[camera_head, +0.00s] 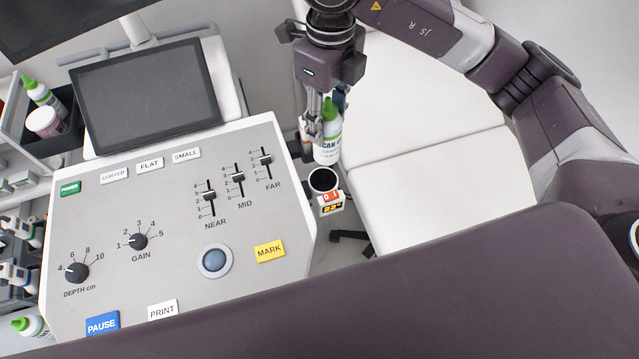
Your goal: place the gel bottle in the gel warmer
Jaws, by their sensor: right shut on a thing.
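My right gripper (322,108) hangs down at the top middle of the head view. It is shut on the gel bottle (328,150), a white bottle with a green cap and dark lettering. The bottle looks about upright. The gel warmer (331,204) is a small white unit with a dark round opening, an orange-red display and a yellow label. It sits at the right side of the console, just below the bottle in the picture. The bottle appears apart from the opening; the exact height gap is hard to tell. My left gripper is not in view.
The ultrasound console (180,260) with knobs, sliders and a dark screen (147,97) fills the left. A white padded couch (440,175) lies to the right. Another green-capped bottle (42,92) and a tub (44,122) stand in a dark bin at far left.

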